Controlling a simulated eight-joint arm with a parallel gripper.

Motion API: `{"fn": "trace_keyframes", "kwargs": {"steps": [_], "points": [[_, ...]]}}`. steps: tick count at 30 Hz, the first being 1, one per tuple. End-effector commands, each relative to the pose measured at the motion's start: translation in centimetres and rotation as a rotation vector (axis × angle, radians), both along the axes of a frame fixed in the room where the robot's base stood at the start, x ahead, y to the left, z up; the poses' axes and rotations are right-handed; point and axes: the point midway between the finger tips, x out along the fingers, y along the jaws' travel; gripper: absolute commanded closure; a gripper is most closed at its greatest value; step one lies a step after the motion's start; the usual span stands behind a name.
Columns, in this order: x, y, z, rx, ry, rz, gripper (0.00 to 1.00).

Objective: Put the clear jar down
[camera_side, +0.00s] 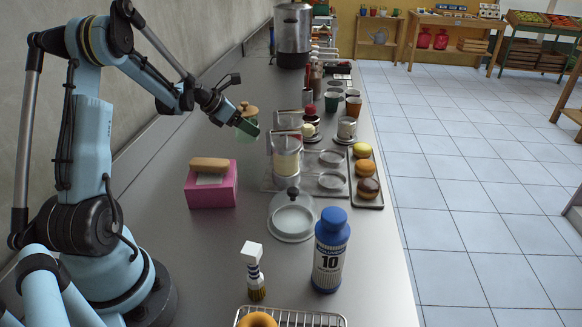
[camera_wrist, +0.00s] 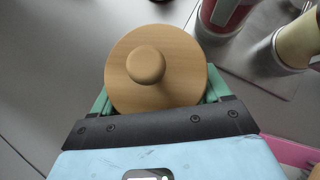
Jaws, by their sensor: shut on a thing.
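The clear jar shows mainly by its round wooden lid with a knob (camera_side: 247,109); in the wrist view the lid (camera_wrist: 182,85) hides nearly all of the body. My gripper (camera_side: 245,126) is shut on the jar, its green fingers on either side below the lid, as the wrist view also shows (camera_wrist: 160,97). The jar looks about upright, over the grey counter behind the pink box. I cannot tell whether its base touches the counter.
A pink box (camera_side: 212,193) stands in front of the jar. To its right are a clear canister (camera_side: 287,164), a glass dome (camera_side: 291,221) and a tray of buns (camera_side: 376,198). Counter left of the box is bare.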

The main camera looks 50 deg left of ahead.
Motion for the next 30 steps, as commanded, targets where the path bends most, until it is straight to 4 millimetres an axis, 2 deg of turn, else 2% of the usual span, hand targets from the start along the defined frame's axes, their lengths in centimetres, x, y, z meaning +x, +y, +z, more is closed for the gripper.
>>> {"fn": "trace_keyframes", "kwargs": {"steps": [11,23,24,28,30], "points": [[0.0,0.0,-3.9,0.000,-0.001,0.000,1.00],[0.0,0.0,-4.3,0.000,-0.001,0.000,1.00],[0.0,0.0,-4.4,0.000,0.000,0.000,0.22],[0.0,0.0,-4.4,0.000,0.000,0.000,0.02],[0.0,0.0,-4.4,0.000,0.000,0.000,0.00]]}}
